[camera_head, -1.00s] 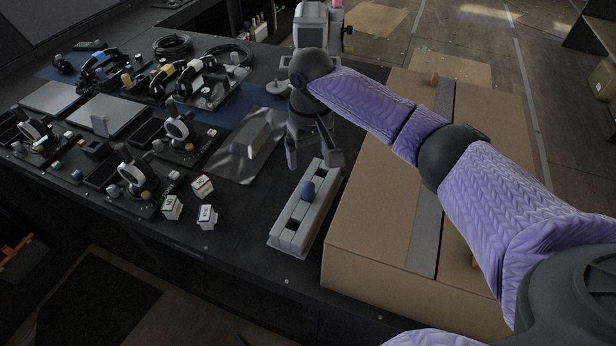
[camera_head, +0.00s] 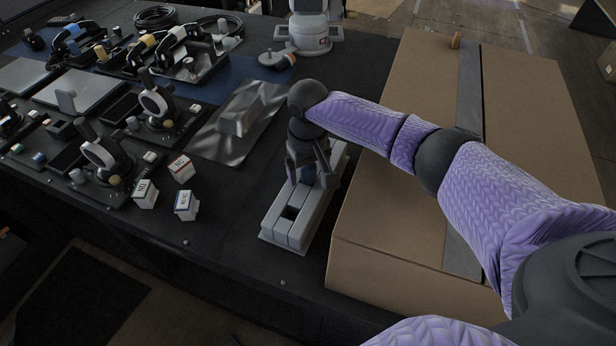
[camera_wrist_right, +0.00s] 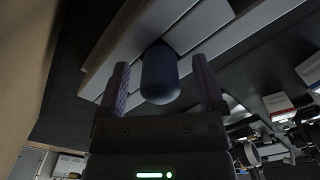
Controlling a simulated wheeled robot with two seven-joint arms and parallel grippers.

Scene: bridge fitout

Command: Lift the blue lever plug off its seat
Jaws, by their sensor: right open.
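The blue lever plug (camera_wrist_right: 160,76) stands between the two open fingers of my right gripper (camera_wrist_right: 162,88) in the right wrist view, with a gap to each finger. In the head view my right gripper (camera_head: 308,172) is over the long grey seat block (camera_head: 286,233), and the plug is mostly hidden behind it, with a bit of blue showing (camera_head: 307,174). The plug sits on the seat block, which also shows in the right wrist view (camera_wrist_right: 122,45). My left gripper is not in view.
A large cardboard box (camera_head: 385,262) stands close to the right of the seat block. Small labelled cubes (camera_head: 184,205) lie to the left. Bare dark table lies in front of the cubes.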

